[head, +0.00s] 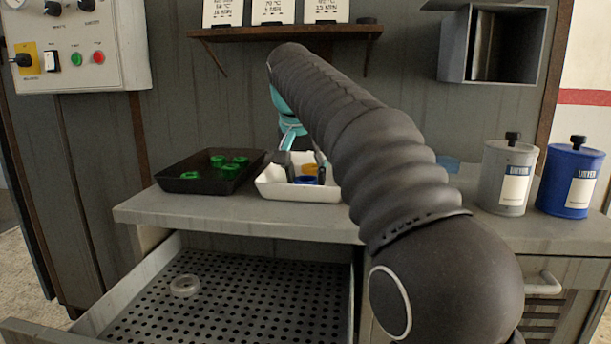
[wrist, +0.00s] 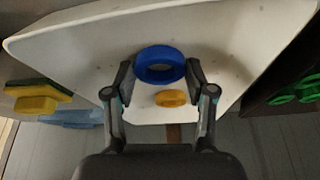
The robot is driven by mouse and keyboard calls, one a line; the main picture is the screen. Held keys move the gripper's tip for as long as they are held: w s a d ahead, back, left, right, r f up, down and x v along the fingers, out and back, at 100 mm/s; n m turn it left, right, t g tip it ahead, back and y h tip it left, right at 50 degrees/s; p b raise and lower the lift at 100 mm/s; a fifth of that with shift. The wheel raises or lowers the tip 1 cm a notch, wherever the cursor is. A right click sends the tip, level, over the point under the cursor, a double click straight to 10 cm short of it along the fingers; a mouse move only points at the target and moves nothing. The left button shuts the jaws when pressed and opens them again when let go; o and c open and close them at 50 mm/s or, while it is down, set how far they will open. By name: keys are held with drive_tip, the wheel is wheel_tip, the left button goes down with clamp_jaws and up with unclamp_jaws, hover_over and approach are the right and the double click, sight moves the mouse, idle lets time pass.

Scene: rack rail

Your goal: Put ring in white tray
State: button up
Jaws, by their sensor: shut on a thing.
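The white tray (head: 283,190) stands on the counter, right of the black tray. My gripper (head: 305,168) reaches down into it. In the wrist view my gripper (wrist: 160,72) is shut on a blue ring (wrist: 160,74), with a fingertip on each side, inside the tray (wrist: 80,50). Whether the ring touches the tray floor I cannot tell. A smaller yellow-orange ring (wrist: 171,98) lies in the tray close by, apart from the blue one. In the head view, both the blue ring (head: 306,180) and the yellow-orange ring (head: 309,169) show between the fingers.
A black tray (head: 212,185) holds several green rings (head: 219,161). Below, an open perforated drawer (head: 235,300) holds a clear ring (head: 185,286). Grey (head: 507,180) and blue (head: 569,180) canisters stand at right. A yellow-and-green block (wrist: 36,97) lies beside the white tray.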

drive_tip(key=shift+f, duration=0.1)
drive_tip(key=o, duration=1.3)
drive_tip(key=shift+c, duration=0.2)
drive_tip(key=p+v, duration=0.1)
drive_tip(key=v, duration=0.5)
drive_tip(key=shift+w+p, duration=0.15)
drive_tip(key=shift+p, duration=0.25)
drive_tip(key=shift+v, duration=0.95)
